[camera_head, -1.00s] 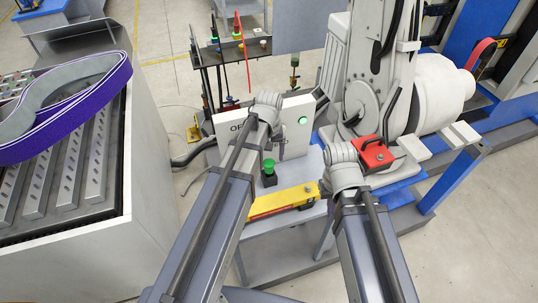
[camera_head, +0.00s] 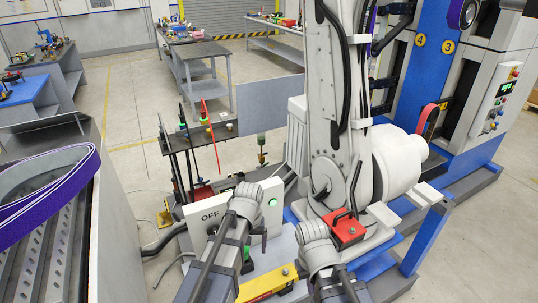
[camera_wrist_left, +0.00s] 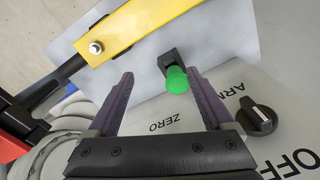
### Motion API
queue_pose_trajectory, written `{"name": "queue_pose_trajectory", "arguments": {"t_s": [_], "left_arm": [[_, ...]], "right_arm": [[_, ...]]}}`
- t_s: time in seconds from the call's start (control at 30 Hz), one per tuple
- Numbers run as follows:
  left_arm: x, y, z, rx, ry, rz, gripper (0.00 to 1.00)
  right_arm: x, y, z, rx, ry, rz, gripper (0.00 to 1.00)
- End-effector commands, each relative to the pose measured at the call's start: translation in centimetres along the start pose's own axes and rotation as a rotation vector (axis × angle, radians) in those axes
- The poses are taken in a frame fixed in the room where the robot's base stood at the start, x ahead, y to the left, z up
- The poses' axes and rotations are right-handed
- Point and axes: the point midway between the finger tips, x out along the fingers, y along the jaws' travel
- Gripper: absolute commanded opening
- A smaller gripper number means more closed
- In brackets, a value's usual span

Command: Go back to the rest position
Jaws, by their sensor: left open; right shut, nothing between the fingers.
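My left gripper (camera_head: 244,205) is over the white OFF panel (camera_head: 200,214) in the head view, its fingers hidden by its own wrist. In the left wrist view it (camera_wrist_left: 160,82) is open and empty. A black knob (camera_wrist_left: 258,119) is to the right of the fingers. My right gripper (camera_head: 317,240) is beside the red handled block (camera_head: 345,229); it is shut and empty, its fingers largely hidden behind its wrist.
A yellow bar (camera_head: 268,283) lies on the bench below my wrists. A large white robot arm (camera_head: 334,120) stands just beyond. A rack of tools (camera_head: 195,138) is behind the panel. A purple belt (camera_head: 50,193) lies on the left machine. Open floor (camera_head: 125,150) shows beyond.

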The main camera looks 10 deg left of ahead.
Motion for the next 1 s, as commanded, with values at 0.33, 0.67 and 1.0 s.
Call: {"name": "queue_pose_trajectory", "arguments": {"t_s": [0.33, 0.67, 1.0], "left_arm": [[2.5, 4.7, 11.0, 0.438, -0.016, -0.073, 0.85], [2.5, 5.2, 12.1, 0.502, -0.02, -0.085, 0.85], [2.5, 5.2, 12.1, 0.5, -0.02, -0.084, 0.85]], "right_arm": [[2.6, -0.2, -0.1, 0.001, 0.0, 0.0, 0.0], [2.7, -0.3, -0.1, 0.001, 0.0, 0.0, 0.0], [2.7, -0.3, -0.1, 0.001, 0.0, 0.0, 0.0]]}}
